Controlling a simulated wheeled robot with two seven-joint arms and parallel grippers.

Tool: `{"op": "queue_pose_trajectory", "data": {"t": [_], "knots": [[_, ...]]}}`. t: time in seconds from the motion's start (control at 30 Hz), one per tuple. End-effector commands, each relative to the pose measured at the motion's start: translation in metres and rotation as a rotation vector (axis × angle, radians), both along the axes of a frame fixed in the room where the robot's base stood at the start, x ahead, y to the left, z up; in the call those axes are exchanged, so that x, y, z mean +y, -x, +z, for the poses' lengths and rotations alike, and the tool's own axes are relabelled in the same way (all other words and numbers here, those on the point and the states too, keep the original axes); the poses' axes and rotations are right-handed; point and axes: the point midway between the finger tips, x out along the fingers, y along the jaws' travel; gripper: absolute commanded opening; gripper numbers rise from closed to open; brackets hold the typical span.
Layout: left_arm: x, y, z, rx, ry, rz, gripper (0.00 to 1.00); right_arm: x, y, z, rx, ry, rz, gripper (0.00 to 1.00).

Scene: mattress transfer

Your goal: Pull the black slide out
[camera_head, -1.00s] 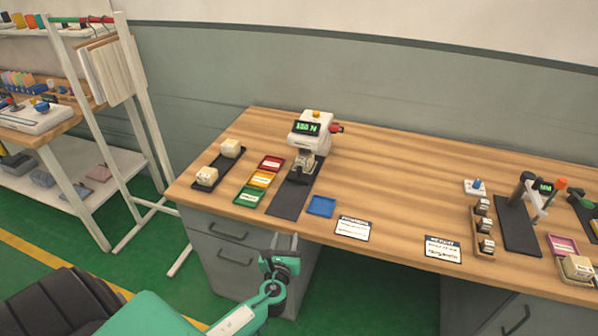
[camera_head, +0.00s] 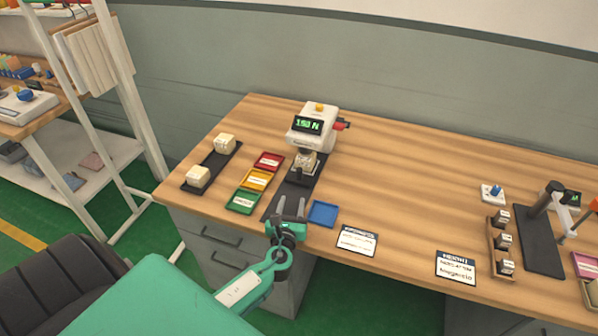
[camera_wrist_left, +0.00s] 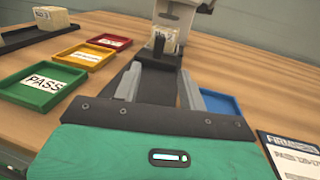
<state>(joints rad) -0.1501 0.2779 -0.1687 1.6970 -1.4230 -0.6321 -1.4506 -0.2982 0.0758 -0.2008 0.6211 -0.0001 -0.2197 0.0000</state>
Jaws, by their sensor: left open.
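The black slide (camera_head: 297,189) is a dark flat strip on the desk, running from under a white press tester (camera_head: 316,125) toward the front edge. In the left wrist view the slide (camera_wrist_left: 157,88) lies between and beyond my fingers, and a small cream block (camera_wrist_left: 168,42) sits at its far end under the press. My left gripper (camera_head: 290,207) is open over the near end of the slide, its two grey fingers pointing toward the tester. In the left wrist view the gripper (camera_wrist_left: 160,85) holds nothing. I cannot tell whether the fingers touch the slide. My right gripper is not in view.
Red (camera_head: 268,160), yellow (camera_head: 257,179) and green (camera_head: 243,202) trays lie left of the slide. A blue tray (camera_head: 323,213) lies right of it. A black strip (camera_head: 211,168) with two cream blocks is further left. White cards (camera_head: 357,241) lie along the front edge.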

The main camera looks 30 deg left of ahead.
Motion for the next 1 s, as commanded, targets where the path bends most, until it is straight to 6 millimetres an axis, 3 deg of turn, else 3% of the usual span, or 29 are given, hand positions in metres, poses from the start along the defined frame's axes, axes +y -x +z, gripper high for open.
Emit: {"op": "queue_pose_trajectory", "data": {"t": [0.2, 0.6, 0.8, 1.0], "knots": [[0.016, -0.034, 0.003, -0.002, -0.002, 0.001, 0.41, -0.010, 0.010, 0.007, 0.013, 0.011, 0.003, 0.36], [0.045, -0.098, 0.002, -0.001, 0.000, 0.001, 0.41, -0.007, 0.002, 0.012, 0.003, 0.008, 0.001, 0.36], [0.053, -0.114, 0.001, -0.001, 0.000, 0.000, 0.41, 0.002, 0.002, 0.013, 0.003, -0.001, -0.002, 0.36], [0.054, -0.118, 0.001, 0.000, 0.001, 0.000, 0.41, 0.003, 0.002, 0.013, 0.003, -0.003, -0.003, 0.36]]}}
